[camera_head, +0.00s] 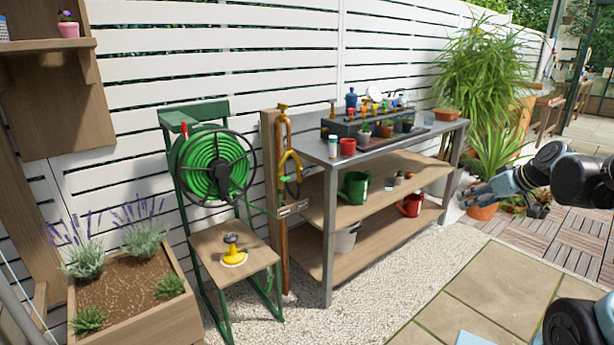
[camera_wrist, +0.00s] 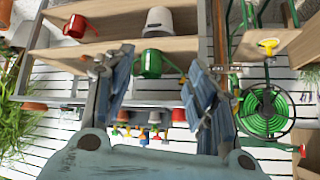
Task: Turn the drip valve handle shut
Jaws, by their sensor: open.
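A wooden post (camera_head: 269,150) with a pipe and brass-yellow tap fittings (camera_head: 289,160) stands between the hose reel and the potting bench. A small pale tag (camera_head: 292,208) sits low on it. I cannot tell which fitting is the drip valve handle or how it is turned. My gripper (camera_head: 470,198) is at the right in the head view, well away from the post, in front of the bench's right end. In the wrist view my gripper (camera_wrist: 160,82) has its two fingers spread with nothing held between them. The post's fittings are not clear there.
The bench (camera_head: 400,141) holds pots and small tools; its shelves hold a green can (camera_head: 355,187) and a red can (camera_head: 409,205). A green hose reel (camera_head: 212,165) stands over a seat with a yellow sprinkler (camera_head: 233,256). Gravel and paving (camera_head: 500,290) in front are clear.

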